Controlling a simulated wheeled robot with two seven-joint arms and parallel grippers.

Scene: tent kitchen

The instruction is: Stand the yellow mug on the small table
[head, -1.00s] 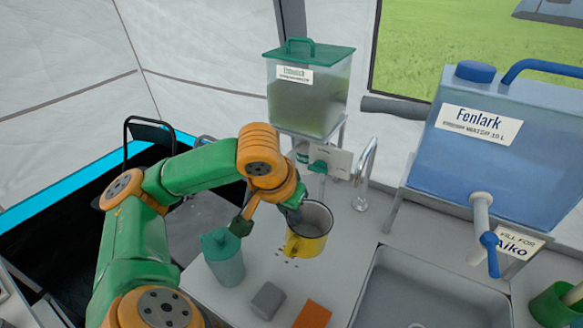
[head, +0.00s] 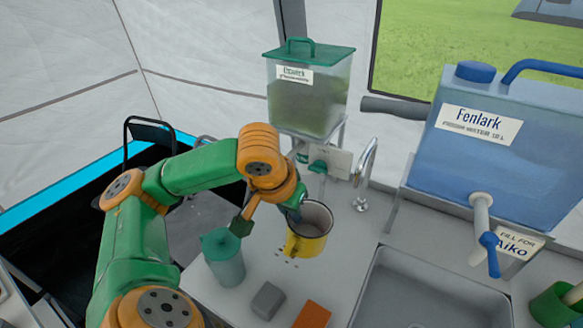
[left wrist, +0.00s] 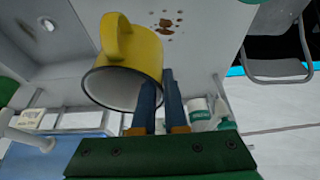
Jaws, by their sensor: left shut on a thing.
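The yellow mug (head: 312,243) has a pale interior and dark rim. It is near the green-lidded dispenser, over the pale counter, and its opening shows from above in the head view. My left gripper (head: 294,213) is shut on the mug's wall at its left side. In the left wrist view the fingers (left wrist: 160,103) meet the rim of the mug (left wrist: 142,52), and its handle points away from the fingers. Whether the mug's base touches the counter is unclear. I cannot make out a small table for certain. My right gripper is not in view.
A green-lidded jug (head: 224,262), a grey block (head: 267,300) and an orange block (head: 312,317) stand near the mug. The tap (head: 365,175), sink (head: 400,295) and blue water tank (head: 495,140) are to the right. A dark-framed chair (left wrist: 278,62) is beyond the counter.

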